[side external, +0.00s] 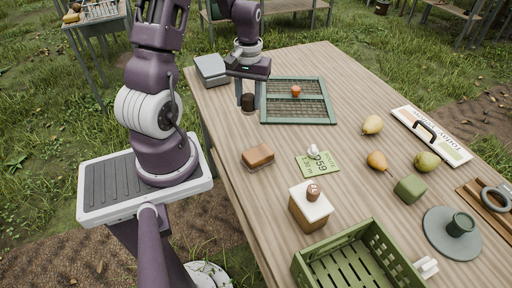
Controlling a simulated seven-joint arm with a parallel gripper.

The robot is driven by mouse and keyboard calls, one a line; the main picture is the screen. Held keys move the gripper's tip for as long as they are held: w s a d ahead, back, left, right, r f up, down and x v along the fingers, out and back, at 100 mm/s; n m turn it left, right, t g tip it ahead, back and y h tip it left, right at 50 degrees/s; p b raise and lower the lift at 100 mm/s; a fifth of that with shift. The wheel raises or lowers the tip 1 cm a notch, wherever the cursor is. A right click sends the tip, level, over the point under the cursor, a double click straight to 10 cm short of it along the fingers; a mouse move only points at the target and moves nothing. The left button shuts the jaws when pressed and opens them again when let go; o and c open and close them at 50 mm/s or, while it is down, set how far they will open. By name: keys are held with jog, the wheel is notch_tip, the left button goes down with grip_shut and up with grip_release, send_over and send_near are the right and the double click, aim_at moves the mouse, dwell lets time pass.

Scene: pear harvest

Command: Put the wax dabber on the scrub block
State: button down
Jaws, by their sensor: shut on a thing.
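My gripper (248,98) points down at the far left part of the table. It is shut on a small dark brown cylinder, which I take to be the wax dabber (248,104). The fingers stand on both sides of it, and it is at or just above the tabletop; I cannot tell if it touches. A brown block with a paler lower edge, likely the scrub block (258,155), lies near the table's left edge, nearer the camera than my gripper. Its top looks bare.
A green-framed mesh tray (294,121) with a small orange item is right of my gripper. A grey box (211,69) stands behind left.

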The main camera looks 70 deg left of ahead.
jog(key=s+d+r+m, duration=0.1)
jog(key=d+r+m, duration=0.2)
jog(key=d+m, duration=0.55)
send_over(258, 152)
notch_tip(258, 152, down, 10)
jog(key=shift+s+d+r, duration=0.1)
jog(key=shift+d, duration=0.05)
jog(key=shift+f, duration=0.35)
jog(key=c, duration=0.9)
grip_release()
jog(key=shift+f, duration=0.1)
